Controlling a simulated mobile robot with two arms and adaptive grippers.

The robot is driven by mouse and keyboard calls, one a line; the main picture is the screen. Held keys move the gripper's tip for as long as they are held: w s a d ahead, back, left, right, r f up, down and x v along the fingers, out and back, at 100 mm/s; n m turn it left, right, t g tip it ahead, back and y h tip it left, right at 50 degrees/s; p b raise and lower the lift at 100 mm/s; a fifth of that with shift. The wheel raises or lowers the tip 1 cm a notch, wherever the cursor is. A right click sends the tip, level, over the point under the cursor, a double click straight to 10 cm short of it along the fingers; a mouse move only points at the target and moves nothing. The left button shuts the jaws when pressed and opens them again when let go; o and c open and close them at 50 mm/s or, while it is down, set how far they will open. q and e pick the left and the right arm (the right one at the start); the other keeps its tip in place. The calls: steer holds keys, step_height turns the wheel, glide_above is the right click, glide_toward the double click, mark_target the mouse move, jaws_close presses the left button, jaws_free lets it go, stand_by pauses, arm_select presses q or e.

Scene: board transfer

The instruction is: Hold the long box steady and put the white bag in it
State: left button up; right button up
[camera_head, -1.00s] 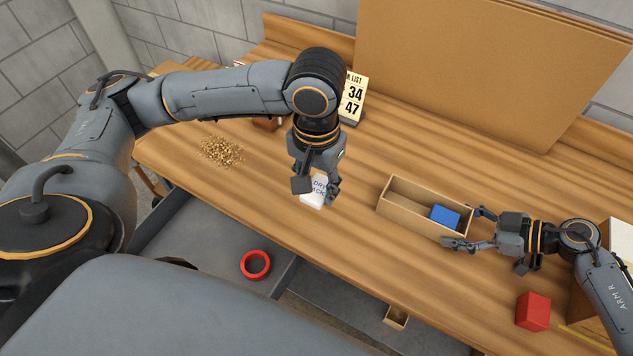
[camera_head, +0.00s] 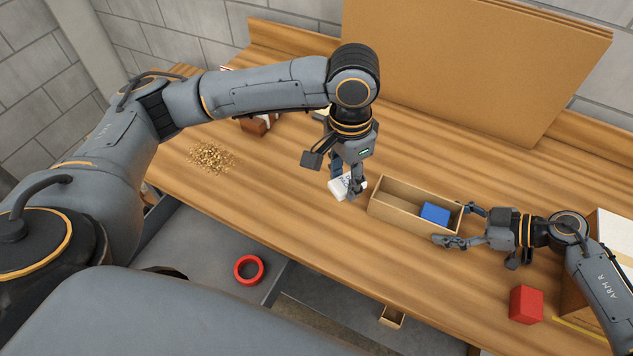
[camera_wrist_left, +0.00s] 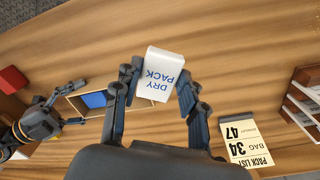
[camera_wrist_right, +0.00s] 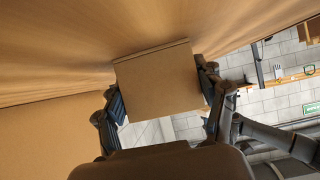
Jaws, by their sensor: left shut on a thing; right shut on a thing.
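The long box (camera_head: 392,213) is an open cardboard box on the wooden table, with a blue block (camera_head: 435,213) inside its right part; its left part looks empty. My right gripper (camera_head: 459,226) is shut on the right end of the box, and the right wrist view shows the end wall (camera_wrist_right: 158,83) between its fingers. The white bag (camera_head: 341,187), printed "DRY PACK", is in my left gripper (camera_head: 345,190), just left of the box and outside it. In the left wrist view the bag (camera_wrist_left: 160,75) sits between both fingers.
A red block (camera_head: 526,304) lies at the right near the front edge. A heap of golden bits (camera_head: 211,157) is at the left. A red ring (camera_head: 249,269) lies in the open drawer below. A tall brown board (camera_head: 470,60) stands behind.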

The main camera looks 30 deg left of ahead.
mark_target(399, 182)
arm_select(q)
steer(key=w+d+f+m, duration=0.1)
steer(key=w+d+m, duration=0.7)
steer(key=m, duration=0.3)
steer(key=shift+d+f+m, duration=0.25)
steer(key=shift+d+m, duration=0.05)
steer(key=shift+d, duration=0.15)
steer(key=shift+w+f, duration=0.1)
steer(key=shift+f, duration=1.75)
steer(key=shift+f, duration=0.3)
steer(key=o, duration=1)
steer(key=shift+r, duration=0.1)
